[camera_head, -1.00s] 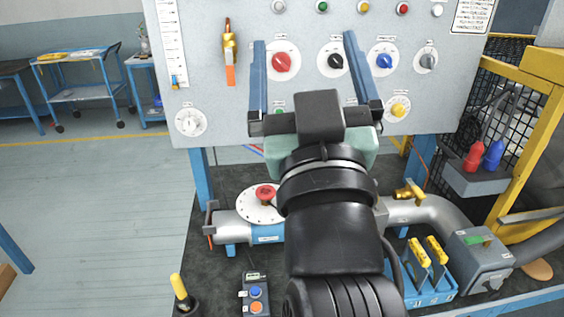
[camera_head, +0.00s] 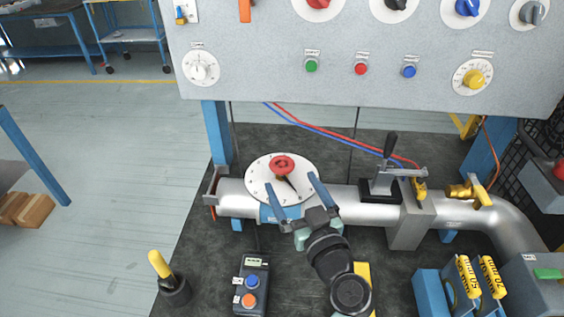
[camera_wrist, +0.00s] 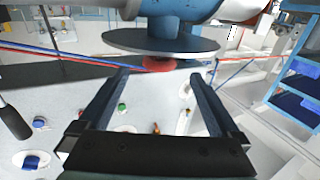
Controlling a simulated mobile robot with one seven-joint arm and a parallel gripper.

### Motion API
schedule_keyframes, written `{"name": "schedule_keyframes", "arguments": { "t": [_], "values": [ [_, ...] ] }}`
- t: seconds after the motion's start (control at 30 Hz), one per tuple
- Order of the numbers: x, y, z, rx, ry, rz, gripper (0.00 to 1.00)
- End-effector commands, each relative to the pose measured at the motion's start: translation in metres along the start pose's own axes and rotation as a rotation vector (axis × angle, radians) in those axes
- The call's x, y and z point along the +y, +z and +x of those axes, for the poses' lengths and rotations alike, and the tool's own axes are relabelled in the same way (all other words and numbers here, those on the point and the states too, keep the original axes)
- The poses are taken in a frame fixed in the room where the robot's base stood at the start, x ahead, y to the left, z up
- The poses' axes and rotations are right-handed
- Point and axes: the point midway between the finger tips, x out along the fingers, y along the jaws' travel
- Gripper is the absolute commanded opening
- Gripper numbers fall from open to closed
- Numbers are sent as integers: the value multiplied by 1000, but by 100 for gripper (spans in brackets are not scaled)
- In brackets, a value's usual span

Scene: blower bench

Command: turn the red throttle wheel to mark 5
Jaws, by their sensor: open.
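The red throttle wheel (camera_head: 283,164) sits at the middle of a round white dial (camera_head: 258,187) on the grey pipe. A dark pointer runs from the wheel toward the dial's lower right; the marks are too small to read. My gripper (camera_head: 290,181) is open over the dial, its blue fingers reaching toward the wheel from the near side, one toward each side of it. In the wrist view the red wheel (camera_wrist: 158,64) appears between and just beyond the fingertips (camera_wrist: 160,73), with the dial (camera_wrist: 160,42) seen nearly edge-on. I see no contact with the wheel.
Red and blue hoses (camera_head: 330,140) run behind. The panel (camera_head: 330,90) hangs above.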

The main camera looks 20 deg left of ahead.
Motion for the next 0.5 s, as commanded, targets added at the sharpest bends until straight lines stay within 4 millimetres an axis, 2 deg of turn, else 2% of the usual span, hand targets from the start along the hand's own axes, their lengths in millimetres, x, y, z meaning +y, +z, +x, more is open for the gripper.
{"name": "schedule_keyframes", "arguments": {
  "t": [0.03, 0.2, 0.5],
  "values": [
    [-1, -3, 12, 1, -3, 1, 99],
    [-1, -2, 42, 0, -2, 2, 99],
    [0, -1, 69, 1, 1, 0, 99]
  ]
}}
